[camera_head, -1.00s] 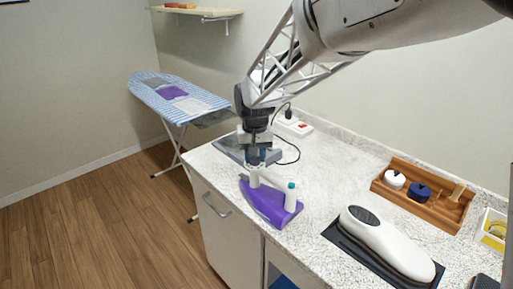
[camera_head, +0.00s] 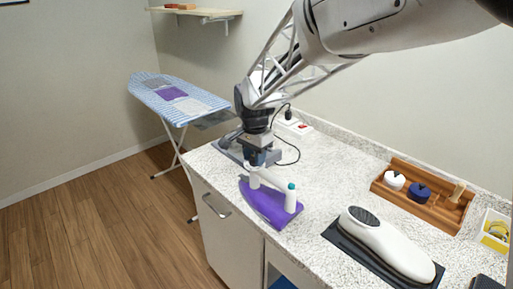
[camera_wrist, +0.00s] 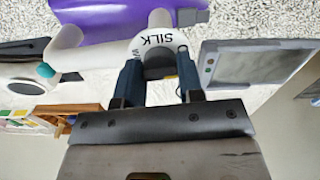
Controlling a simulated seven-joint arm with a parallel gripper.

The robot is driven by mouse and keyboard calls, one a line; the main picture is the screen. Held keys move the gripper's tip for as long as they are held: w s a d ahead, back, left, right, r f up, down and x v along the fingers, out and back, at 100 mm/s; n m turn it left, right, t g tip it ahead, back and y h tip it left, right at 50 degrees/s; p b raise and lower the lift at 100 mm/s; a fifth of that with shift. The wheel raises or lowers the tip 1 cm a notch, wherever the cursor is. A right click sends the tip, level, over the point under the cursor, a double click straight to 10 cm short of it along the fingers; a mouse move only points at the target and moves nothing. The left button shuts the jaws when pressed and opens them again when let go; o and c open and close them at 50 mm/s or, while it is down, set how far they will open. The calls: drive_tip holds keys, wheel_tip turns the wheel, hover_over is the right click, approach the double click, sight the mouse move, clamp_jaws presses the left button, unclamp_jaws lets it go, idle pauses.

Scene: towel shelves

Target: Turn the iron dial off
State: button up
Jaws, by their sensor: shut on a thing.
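The iron has a purple body (camera_head: 266,208) and a white handle with a teal tip (camera_head: 292,187). It lies on the speckled counter near the front edge. In the wrist view its purple body (camera_wrist: 120,18) is at the top. A white round dial (camera_wrist: 162,40) on it bears the word SILK. My gripper (camera_head: 257,164) is over the back end of the iron. In the wrist view, my gripper's (camera_wrist: 158,72) two dark fingers are on either side of the dial, shut on it. The dial's other markings are mostly hidden.
A grey iron rest (camera_head: 228,146) is just behind my gripper. A power strip (camera_head: 293,127) with a black cord is by the wall. A white appliance (camera_head: 385,243) on a dark mat and a wooden tray (camera_head: 423,201) are to the right. An ironing board (camera_head: 177,98) stands left.

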drive_tip(key=shift+m, duration=0.5)
drive_tip(key=o, duration=0.9)
drive_tip(key=shift+o, duration=0.2)
drive_tip(key=shift+r, duration=0.1)
drive_tip(key=shift+r, duration=3.85)
